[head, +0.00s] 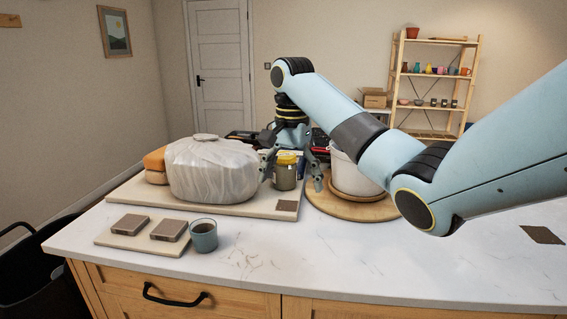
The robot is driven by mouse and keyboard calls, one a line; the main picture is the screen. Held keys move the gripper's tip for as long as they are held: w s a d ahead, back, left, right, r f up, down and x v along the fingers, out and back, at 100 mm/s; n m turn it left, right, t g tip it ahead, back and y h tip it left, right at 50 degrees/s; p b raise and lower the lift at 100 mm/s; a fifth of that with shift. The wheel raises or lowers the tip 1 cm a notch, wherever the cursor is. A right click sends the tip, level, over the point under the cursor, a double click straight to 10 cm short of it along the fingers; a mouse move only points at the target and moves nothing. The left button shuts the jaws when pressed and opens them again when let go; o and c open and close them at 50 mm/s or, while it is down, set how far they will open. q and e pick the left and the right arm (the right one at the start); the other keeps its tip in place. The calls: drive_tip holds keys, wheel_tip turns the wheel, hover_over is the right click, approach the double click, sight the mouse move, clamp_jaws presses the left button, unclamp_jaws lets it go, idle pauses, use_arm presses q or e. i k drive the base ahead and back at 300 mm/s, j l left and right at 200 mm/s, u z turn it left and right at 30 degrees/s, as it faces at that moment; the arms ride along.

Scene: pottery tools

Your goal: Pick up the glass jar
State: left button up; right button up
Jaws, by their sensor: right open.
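The glass jar (286,175) stands upright on the pale board, with a yellow lid and a greyish-green body. My right gripper (292,184) comes down from above, one finger to the left of the jar and the other to its right. The fingers are spread apart, and a gap shows between the right finger and the jar. I cannot tell whether the left finger touches the jar. My left gripper is not in view.
A large plastic-wrapped lump (212,170) sits close left of the jar. A white pot (352,176) stands on a round wooden board (345,207) at right. A cup (204,236) and a small board (128,241) with two blocks are in front. The right counter is mostly clear.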

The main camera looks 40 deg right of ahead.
sight(285, 175)
drive_tip(key=i+l, duration=0.7)
drive_tip(key=l, duration=0.2)
